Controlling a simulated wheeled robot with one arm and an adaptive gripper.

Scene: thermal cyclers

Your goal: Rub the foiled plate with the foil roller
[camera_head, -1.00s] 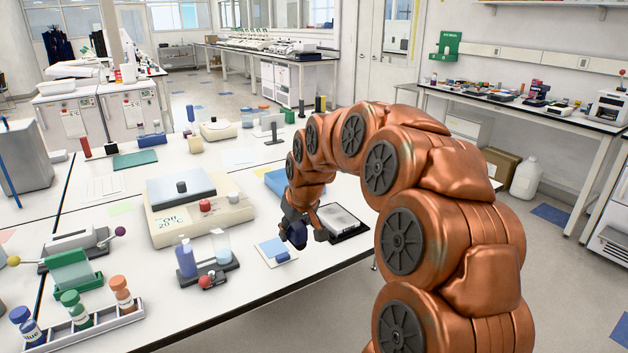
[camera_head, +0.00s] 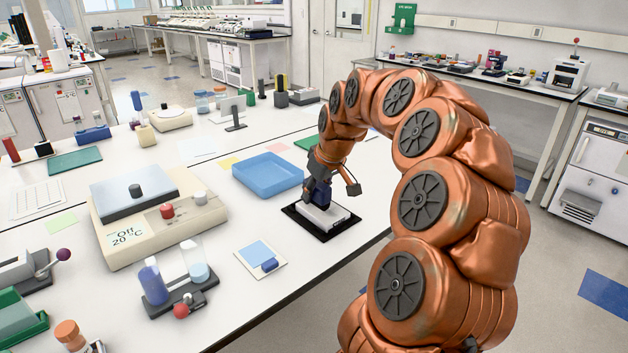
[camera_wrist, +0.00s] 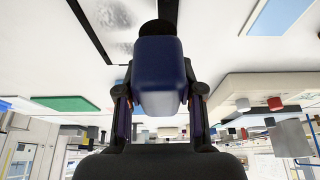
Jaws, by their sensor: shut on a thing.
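My gripper (camera_head: 320,185) points down over the foiled plate (camera_head: 337,217), a pale, flat block on a black mat (camera_head: 297,217) near the table's front edge. In the wrist view, my gripper (camera_wrist: 158,92) is shut on the foil roller (camera_wrist: 160,62), which has a dark blue body and a black rounded end. The plate's grey, speckled top (camera_wrist: 122,22) shows beside that end. The roller (camera_head: 318,194) is at or just above the plate; I cannot tell whether they touch. My gripper hides part of the plate.
An open blue tray (camera_head: 268,178) stands just behind and left of the mat. A white card with a blue square (camera_head: 257,251) and a small blue block (camera_head: 270,265) lies in front. A beige heater device (camera_head: 140,235) and a bottle rack (camera_head: 180,298) stand further left.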

